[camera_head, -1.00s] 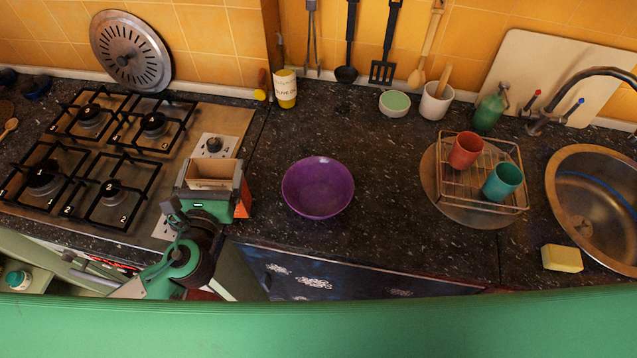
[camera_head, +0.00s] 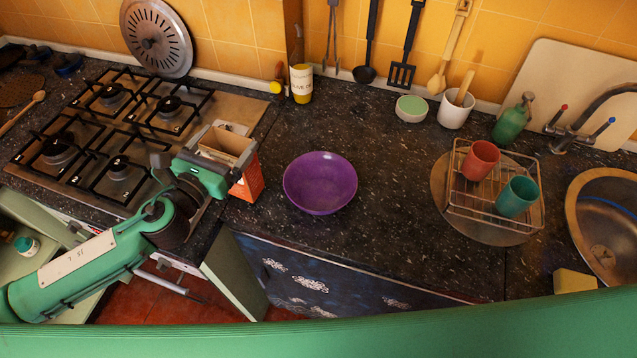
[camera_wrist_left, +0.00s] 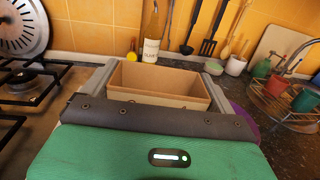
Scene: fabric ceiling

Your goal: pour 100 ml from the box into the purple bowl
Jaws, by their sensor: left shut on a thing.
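An open-topped orange box (camera_head: 247,180) is at the left of the purple bowl, at the right edge of the stove. My left gripper (camera_head: 225,150) is shut on the box, its fingers on two opposite sides. In the left wrist view the box (camera_wrist_left: 160,80) looks upright between the fingers (camera_wrist_left: 158,85), and its brown inner walls show. Its contents cannot be made out. The purple bowl (camera_head: 320,183) stands upright on the dark counter, apart from the box, and looks empty. A sliver of it shows behind the gripper in the left wrist view (camera_wrist_left: 246,115). My right gripper is not in view.
The gas stove (camera_head: 118,130) lies left of the box. A bottle (camera_head: 301,84) stands behind. A wire rack (camera_head: 494,195) with two cups and a sink (camera_head: 607,205) are at the right. The counter (camera_head: 395,160) between bowl and rack is clear.

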